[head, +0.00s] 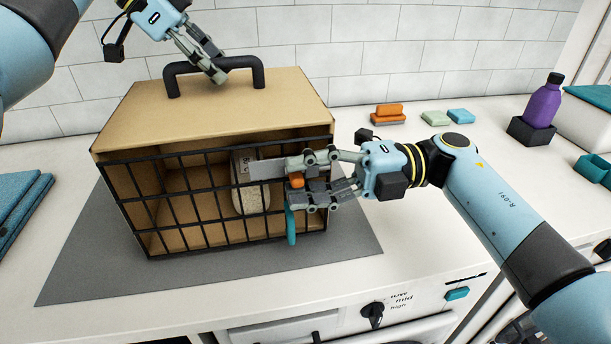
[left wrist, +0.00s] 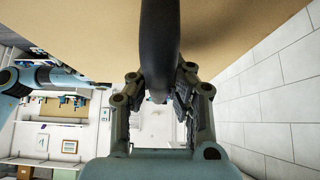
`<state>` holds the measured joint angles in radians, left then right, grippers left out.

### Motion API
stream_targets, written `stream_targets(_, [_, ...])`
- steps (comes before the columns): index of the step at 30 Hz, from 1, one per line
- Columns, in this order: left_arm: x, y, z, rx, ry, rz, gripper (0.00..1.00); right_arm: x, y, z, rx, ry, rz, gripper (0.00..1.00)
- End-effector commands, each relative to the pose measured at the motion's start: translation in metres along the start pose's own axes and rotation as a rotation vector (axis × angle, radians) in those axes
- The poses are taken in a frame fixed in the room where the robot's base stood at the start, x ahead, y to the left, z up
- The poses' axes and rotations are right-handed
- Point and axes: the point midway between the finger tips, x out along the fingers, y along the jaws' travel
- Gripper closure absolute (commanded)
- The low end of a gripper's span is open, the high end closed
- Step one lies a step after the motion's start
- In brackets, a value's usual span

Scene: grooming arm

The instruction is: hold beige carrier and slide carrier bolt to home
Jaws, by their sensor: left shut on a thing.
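The beige carrier (head: 215,95) stands on a grey mat (head: 75,270), with a black barred front (head: 180,205) and a dark handle (head: 215,66) on top. My left gripper (head: 217,74) is shut on the handle; the left wrist view shows the dark bar (left wrist: 160,45) between its fingers. My right gripper (head: 296,181) is at the right part of the barred front, its fingers above and below a small orange piece (head: 296,180). Whether they press on it is unclear. A flat grey metal plate (head: 267,169) lies just left of it. A teal piece (head: 291,226) hangs below. The fingers hide much of the bolt area.
A pale speckled object (head: 251,197) is inside the carrier. A purple bottle (head: 543,103) stands at the right, and folded blue towels (head: 20,210) lie at the left. A tiled wall is behind.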

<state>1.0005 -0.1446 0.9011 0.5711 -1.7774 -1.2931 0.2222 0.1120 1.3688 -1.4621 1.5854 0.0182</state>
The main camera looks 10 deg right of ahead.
Motion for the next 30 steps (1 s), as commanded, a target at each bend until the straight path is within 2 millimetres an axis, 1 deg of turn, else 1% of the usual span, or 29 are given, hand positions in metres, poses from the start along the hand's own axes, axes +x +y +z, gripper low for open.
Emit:
stream_targets(4, [-0.001, 0.000, -0.001, 0.002, 0.002, -0.002, 1.00, -0.005, 0.000, 0.000, 0.000, 0.000, -0.002, 0.62])
stream_targets(7, [-0.001, 0.000, -0.001, 0.002, 0.002, -0.002, 1.00, -0.018, -0.001, 0.000, 0.001, -0.001, -0.003, 0.62])
stream_targets(15, [-0.001, 0.000, -0.001, 0.002, 0.002, -0.002, 1.00, -0.079, -0.001, 0.001, 0.002, -0.002, -0.004, 0.62])
stream_targets(18, [-0.001, 0.000, -0.002, 0.002, 0.002, -0.002, 1.00, -0.098, -0.001, 0.001, 0.001, -0.001, -0.003, 0.62])
stream_targets(21, [-0.001, 0.000, -0.002, 0.002, 0.002, -0.002, 1.00, -0.111, -0.001, 0.001, 0.002, -0.001, -0.002, 0.62])
stream_targets(25, [-0.001, 0.000, -0.002, 0.002, 0.002, -0.002, 1.00, -0.119, -0.001, 0.001, 0.001, 0.000, 0.000, 0.62])
stream_targets(30, [-0.001, 0.000, -0.002, 0.003, 0.002, -0.002, 1.00, -0.121, -0.001, 0.001, 0.001, 0.000, 0.000, 0.62])
